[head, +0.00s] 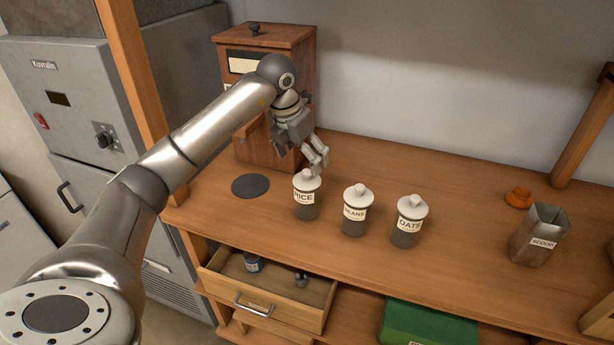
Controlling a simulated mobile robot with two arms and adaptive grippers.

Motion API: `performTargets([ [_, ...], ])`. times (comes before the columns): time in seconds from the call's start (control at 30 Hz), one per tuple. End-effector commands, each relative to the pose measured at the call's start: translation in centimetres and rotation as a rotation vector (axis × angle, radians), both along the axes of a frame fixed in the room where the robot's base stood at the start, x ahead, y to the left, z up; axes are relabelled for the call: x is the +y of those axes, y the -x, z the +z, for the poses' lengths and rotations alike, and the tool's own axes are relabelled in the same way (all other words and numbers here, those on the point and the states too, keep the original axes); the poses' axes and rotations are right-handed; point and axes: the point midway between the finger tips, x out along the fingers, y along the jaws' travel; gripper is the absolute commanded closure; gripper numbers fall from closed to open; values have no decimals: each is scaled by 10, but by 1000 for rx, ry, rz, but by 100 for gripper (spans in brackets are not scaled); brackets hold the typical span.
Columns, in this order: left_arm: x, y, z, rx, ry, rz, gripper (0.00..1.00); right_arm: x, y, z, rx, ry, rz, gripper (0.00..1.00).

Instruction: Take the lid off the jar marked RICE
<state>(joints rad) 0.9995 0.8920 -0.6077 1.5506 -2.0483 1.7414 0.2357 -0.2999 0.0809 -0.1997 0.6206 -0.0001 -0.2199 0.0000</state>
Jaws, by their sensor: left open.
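The jar marked RICE (306,208) stands upright on the wooden counter, leftmost of three similar jars. Its pale lid (307,180) with a round knob is on it. My left gripper (318,167) comes in from the upper left and points down, with its fingers at the knob of the RICE lid. It is open. The fingers partly cover the knob, and I cannot tell whether they touch it. My right gripper is not in view.
The BEANS jar (354,218) and the OATS jar (407,232) stand to the right, lids on. A dark round mat (250,186) lies left of the RICE jar. A wooden cabinet (262,60) stands behind. A metal SCOOP container (538,236) and orange object (518,197) are at right. A drawer (262,310) is open below.

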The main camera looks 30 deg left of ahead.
Motion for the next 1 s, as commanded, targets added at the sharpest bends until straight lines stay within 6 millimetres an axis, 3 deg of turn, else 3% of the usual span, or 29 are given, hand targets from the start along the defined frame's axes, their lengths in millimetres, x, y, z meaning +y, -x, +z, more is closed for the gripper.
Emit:
performTargets([
  [0.27,0,-7,-19,1,1,-2,14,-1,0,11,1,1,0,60],
  [0.6,1,-21,-58,-1,3,-1,14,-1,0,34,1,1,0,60],
  [0.87,1,-22,-63,-2,1,-2,14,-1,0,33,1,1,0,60],
  [1.0,1,-22,-63,-2,1,-2,29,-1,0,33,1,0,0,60],
])
